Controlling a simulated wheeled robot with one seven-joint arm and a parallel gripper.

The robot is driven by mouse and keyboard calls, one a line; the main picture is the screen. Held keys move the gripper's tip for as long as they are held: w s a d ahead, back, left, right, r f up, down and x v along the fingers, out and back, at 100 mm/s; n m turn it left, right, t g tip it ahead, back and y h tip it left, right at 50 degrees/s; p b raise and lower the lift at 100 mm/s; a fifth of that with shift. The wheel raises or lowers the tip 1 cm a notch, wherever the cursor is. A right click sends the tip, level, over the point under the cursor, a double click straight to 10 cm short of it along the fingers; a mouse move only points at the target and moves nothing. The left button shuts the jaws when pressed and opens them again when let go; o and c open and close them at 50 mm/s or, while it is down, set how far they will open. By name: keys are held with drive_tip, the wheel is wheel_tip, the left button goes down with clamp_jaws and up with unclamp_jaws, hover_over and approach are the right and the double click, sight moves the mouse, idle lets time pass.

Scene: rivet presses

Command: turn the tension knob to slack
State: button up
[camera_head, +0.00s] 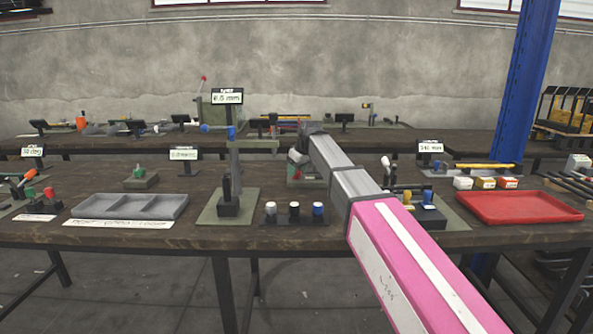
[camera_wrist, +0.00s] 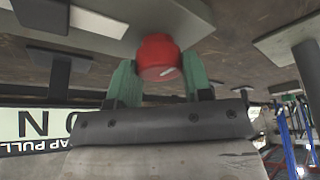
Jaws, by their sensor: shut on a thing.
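A red knob (camera_wrist: 158,54) with a short white mark near its lower edge sits on a grey base (camera_wrist: 193,22) in the wrist view. My gripper (camera_wrist: 159,76) has its green fingers on either side of the knob and is shut on it. In the head view my gripper (camera_head: 300,158) is at the middle of the near bench, over a small greenish station, and my arm hides much of it.
On the near bench (camera_head: 395,240) stand a press (camera_head: 235,160) with a display, a grey tray (camera_head: 130,207), a stand with several knobs (camera_head: 294,212), and a red tray (camera_head: 522,207). A blue post (camera_head: 525,85) rises at the right. Another bench stands behind.

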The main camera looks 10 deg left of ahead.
idle(0.4)
drive_tip(key=o, duration=0.9)
drive_tip(key=v, duration=1)
drive_tip(key=shift+r, duration=0.4)
